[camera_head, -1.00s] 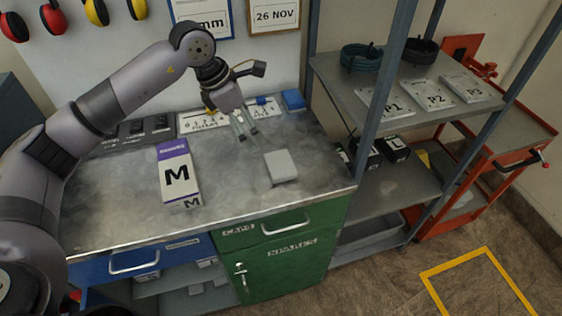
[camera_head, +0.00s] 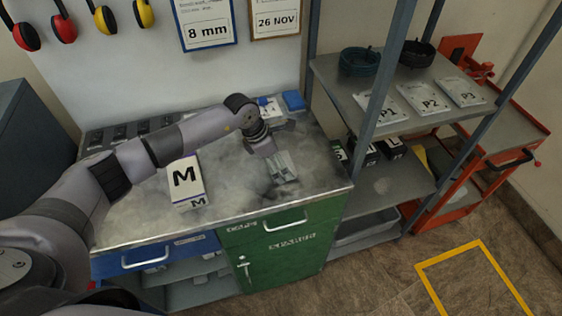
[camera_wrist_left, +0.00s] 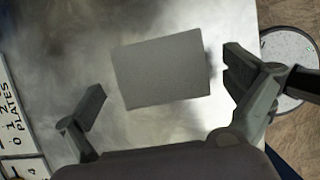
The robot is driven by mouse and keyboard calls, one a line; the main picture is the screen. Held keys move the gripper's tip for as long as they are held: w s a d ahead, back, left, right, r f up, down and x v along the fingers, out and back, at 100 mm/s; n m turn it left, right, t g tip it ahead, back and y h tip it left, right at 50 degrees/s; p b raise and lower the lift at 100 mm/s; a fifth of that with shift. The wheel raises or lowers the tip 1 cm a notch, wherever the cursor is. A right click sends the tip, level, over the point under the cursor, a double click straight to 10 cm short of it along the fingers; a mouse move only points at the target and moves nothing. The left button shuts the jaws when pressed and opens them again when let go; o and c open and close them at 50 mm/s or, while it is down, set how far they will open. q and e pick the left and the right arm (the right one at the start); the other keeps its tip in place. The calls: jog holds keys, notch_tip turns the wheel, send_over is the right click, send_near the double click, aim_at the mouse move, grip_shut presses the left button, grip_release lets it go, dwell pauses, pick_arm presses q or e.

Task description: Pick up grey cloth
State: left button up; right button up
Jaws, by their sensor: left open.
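The grey cloth (camera_wrist_left: 162,70) is a flat light-grey folded rectangle on the metal worktop, in the middle of the left wrist view. In the head view my left gripper mostly hides it. My left gripper (camera_head: 283,177) points down over the cloth near the front right of the worktop. Its two fingers are spread apart, one on each side of the cloth in the wrist view, and nothing is held. I cannot tell how high the fingertips are above the worktop. My right gripper is not in view.
A white and purple box marked M (camera_head: 186,181) stands on the worktop left of the gripper. A blue block (camera_head: 294,100) lies at the back. A shelf post (camera_head: 389,75) rises to the right. The worktop between box and gripper is clear.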

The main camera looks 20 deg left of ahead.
pick_arm(q)
jog(key=shift+w+d+f, duration=0.15)
jog(key=shift+f, duration=0.3)
jog(key=c, duration=0.9)
jog(key=shift+r, duration=0.1)
notch_tip(320, 180, up, 20)
jog(key=b, duration=0.5)
jog(key=shift+b, duration=0.3)
